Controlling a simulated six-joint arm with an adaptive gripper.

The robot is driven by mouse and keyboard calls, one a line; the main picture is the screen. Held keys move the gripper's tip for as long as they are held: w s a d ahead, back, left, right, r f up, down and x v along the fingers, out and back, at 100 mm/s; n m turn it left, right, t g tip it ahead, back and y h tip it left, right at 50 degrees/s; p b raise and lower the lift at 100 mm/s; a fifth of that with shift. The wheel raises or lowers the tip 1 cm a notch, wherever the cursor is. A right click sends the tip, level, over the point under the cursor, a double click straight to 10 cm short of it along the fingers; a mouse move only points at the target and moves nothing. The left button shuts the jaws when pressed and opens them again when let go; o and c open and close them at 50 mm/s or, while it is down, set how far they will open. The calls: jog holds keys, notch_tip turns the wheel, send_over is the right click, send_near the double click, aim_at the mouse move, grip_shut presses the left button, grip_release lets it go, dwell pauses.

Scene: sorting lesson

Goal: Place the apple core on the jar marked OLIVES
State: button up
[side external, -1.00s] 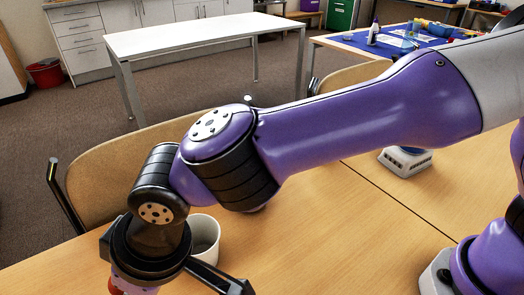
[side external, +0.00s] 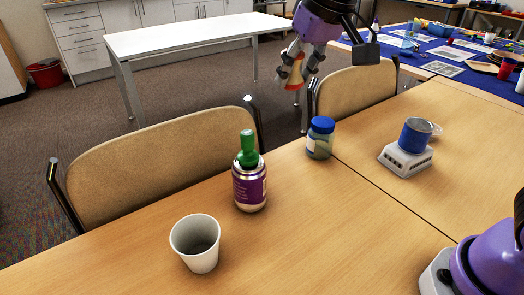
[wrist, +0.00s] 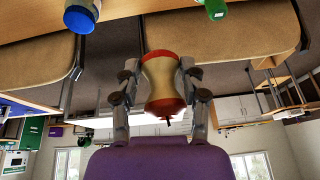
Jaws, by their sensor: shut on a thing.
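The apple core (side external: 295,72), pale in the middle with red ends, is held between the fingers of my gripper (side external: 293,77). It is in the air at the top of the side view, beyond the table's far edge. The wrist view shows the apple core (wrist: 161,82) upright between both fingers. A jar with a blue lid (side external: 320,140) stands on the table, below and right of my gripper. A metallic container with a purple label (side external: 250,188) stands nearer, with a green piece (side external: 248,149) on top. I cannot read OLIVES on either one.
An empty white cup (side external: 197,247) stands at the front left of the wooden table (side external: 310,235). A blue cup (side external: 415,135) sits on a white device (side external: 405,160) at right. Two chairs (side external: 160,175) (side external: 355,95) line the far edge. The table's middle is clear.

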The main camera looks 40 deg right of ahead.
aim_at(323, 121)
jog(key=d+m+h, duration=0.1)
jog(key=d+m, duration=0.3)
jog(key=d, duration=0.2)
jog(key=f+m, duration=0.1)
jog(key=a+f+m+h, duration=0.1)
jog(key=w+f+m, duration=0.1)
jog(key=shift+a+m+g+h, duration=0.3)
jog(key=shift+a, duration=0.1)
jog(key=w+d+f, duration=0.1)
jog(key=d+f, duration=0.1)
jog(key=d, duration=0.1)
jog(key=w+d+f, duration=0.1)
jog(key=d+f, duration=0.2)
jog(key=d, duration=0.1)
jog(key=w+d+f, duration=0.2)
jog(key=d, duration=0.1)
jog(key=shift+d+f, duration=0.2)
jog(key=shift+d, duration=0.15)
jog(key=shift+w+f, duration=0.1)
jog(key=shift+f, duration=1.9)
jog(key=shift+f, duration=0.15)
jog(key=o, duration=0.9)
jog(key=shift+o, duration=0.2)
